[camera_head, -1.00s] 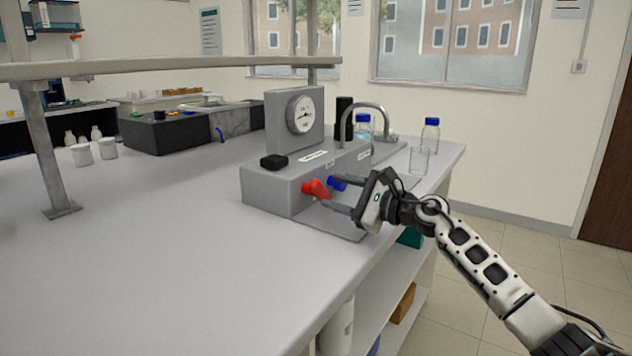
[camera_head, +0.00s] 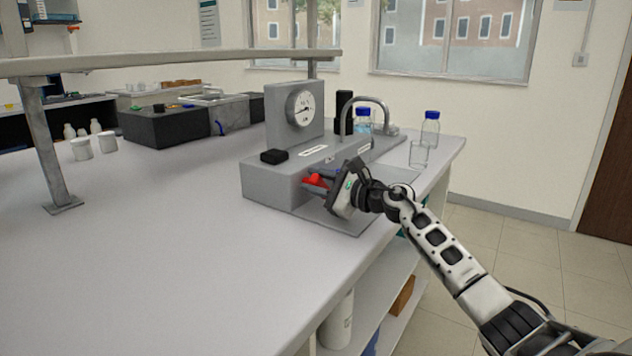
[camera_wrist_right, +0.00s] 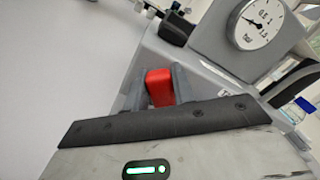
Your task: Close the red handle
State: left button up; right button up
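The red handle (camera_head: 315,182) is on the front of the grey rig (camera_head: 275,185), close above the bench. In the right wrist view the red handle (camera_wrist_right: 160,88) stands between the two grey fingers of my right gripper (camera_wrist_right: 159,84), which are drawn in close on both sides of it. In the head view my right gripper (camera_head: 317,180) reaches the handle from the right, and its fingers and body hide part of it. A blue handle (camera_head: 339,171) beside it is mostly hidden behind my gripper. My left gripper is not in view.
A round gauge (camera_head: 301,107) stands on the rig, with a black block (camera_head: 274,156) on top at the left. A glass beaker (camera_head: 419,154) and a blue-capped bottle (camera_head: 430,130) stand to the right. The bench (camera_head: 160,240) at left front is clear.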

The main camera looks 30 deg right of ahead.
jog(key=m, duration=0.3)
jog(key=shift+w+d+r+m, duration=0.15)
jog(key=shift+d+r+m, duration=0.1)
jog(key=shift+d+m, duration=0.15)
jog(key=m, duration=0.2)
jog(key=shift+w+d+r+m, duration=0.15)
jog(key=shift+d+m, duration=0.1)
jog(key=shift+m, duration=0.15)
jog(key=shift+d+m+p, duration=0.15)
jog(key=shift+m+p, duration=0.25)
jog(key=shift+m, duration=0.4)
jog(key=o, duration=1)
